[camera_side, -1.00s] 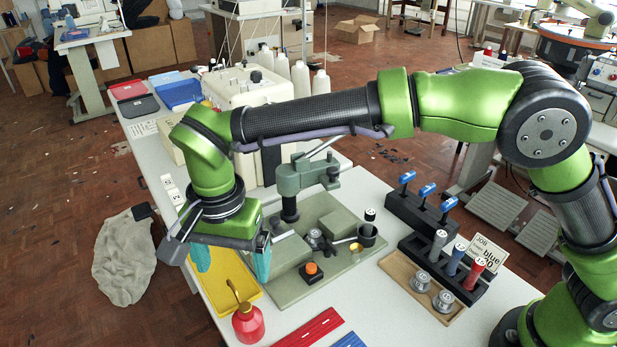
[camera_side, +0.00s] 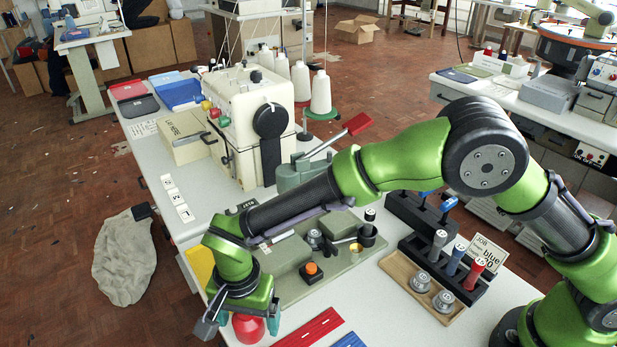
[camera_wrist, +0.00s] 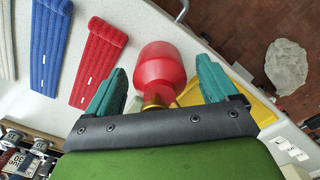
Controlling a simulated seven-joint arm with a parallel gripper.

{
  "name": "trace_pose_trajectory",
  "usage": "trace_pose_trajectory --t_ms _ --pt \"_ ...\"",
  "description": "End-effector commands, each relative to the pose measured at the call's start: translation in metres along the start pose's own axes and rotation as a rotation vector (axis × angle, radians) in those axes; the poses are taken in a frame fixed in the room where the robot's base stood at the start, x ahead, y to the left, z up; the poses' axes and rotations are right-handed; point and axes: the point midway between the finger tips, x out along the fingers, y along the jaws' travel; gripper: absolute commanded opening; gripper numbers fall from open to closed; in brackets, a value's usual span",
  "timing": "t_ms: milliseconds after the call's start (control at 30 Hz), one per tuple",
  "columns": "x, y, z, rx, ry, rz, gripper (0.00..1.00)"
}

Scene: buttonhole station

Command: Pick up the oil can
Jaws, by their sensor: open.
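The oil can is a red, round-bodied can with a brass-coloured neck. In the side view the oil can (camera_side: 248,328) stands at the front edge of the table, its top hidden by my gripper. In the wrist view the oil can (camera_wrist: 160,70) lies between the two teal fingers. My gripper (camera_side: 246,324) is low over the can, with fingers on either side. In the wrist view my gripper (camera_wrist: 158,88) is open, with a gap between each finger and the can.
A yellow tray (camera_side: 201,265) lies just behind the can, near the table's left edge. A red strip (camera_side: 309,328) and a blue strip (camera_side: 348,341) lie to the right. A green fixture plate (camera_side: 290,290) with an orange button (camera_side: 311,268) stands behind them.

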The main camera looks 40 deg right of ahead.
Motion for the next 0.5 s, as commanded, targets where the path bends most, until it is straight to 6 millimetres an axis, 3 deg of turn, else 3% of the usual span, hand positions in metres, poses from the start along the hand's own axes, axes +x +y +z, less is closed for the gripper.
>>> trace_pose_trajectory --t_ms 267,500 --pt "0.0044 0.0 0.0003 -0.001 0.0 -0.001 0.86" --pt "0.0041 -0.0001 0.0003 -0.001 0.0 -0.001 0.51"
